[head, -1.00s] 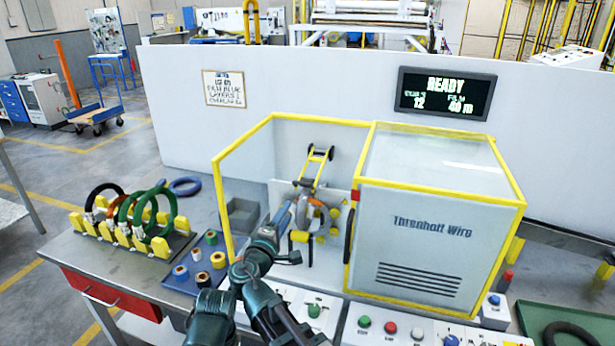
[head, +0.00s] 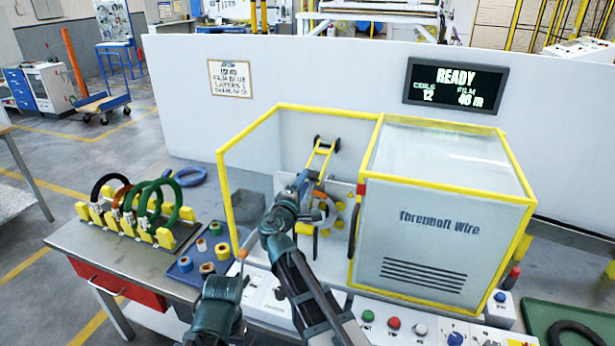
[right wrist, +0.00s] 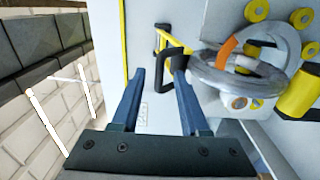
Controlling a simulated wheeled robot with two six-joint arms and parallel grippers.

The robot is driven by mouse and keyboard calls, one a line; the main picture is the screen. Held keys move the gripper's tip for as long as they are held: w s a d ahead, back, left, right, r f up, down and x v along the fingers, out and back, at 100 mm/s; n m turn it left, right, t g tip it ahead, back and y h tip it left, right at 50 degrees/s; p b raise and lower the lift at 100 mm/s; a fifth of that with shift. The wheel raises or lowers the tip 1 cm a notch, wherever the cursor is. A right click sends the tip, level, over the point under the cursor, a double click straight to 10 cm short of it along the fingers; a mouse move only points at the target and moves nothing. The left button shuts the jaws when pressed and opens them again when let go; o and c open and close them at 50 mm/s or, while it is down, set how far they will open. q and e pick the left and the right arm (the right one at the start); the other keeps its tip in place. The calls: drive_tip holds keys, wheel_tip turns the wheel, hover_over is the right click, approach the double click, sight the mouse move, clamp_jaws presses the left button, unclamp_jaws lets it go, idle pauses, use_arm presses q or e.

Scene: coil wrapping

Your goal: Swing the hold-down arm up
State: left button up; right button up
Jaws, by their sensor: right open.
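The hold-down arm (head: 320,158) is a yellow frame with a black cross-piece at its top, standing raised and tilted inside the open left bay of the wrapping machine. In the right wrist view its black looped handle (right wrist: 172,62) shows just beyond my fingertips. My right gripper (head: 301,182) is open, with its two blue fingers (right wrist: 158,76) apart and nothing clearly between them. A grey coil with an orange band (right wrist: 240,68) sits right of the fingers, partly hidden by my arm in the head view. A dark part of my left arm (head: 216,308) shows low; its jaws are unclear.
The yellow-edged cover (head: 440,225) bounds the bay on the right, and a yellow post (head: 228,200) on the left. A coil rack (head: 165,237) and a blue tray (head: 178,270) with small rolls stand left. Buttons (head: 393,322) line the front. The wall display (head: 452,88) reads READY.

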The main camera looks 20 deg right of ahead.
drive_tip(key=shift+x, duration=1.6)
drive_tip(key=shift+s, duration=0.1)
clamp_jaws()
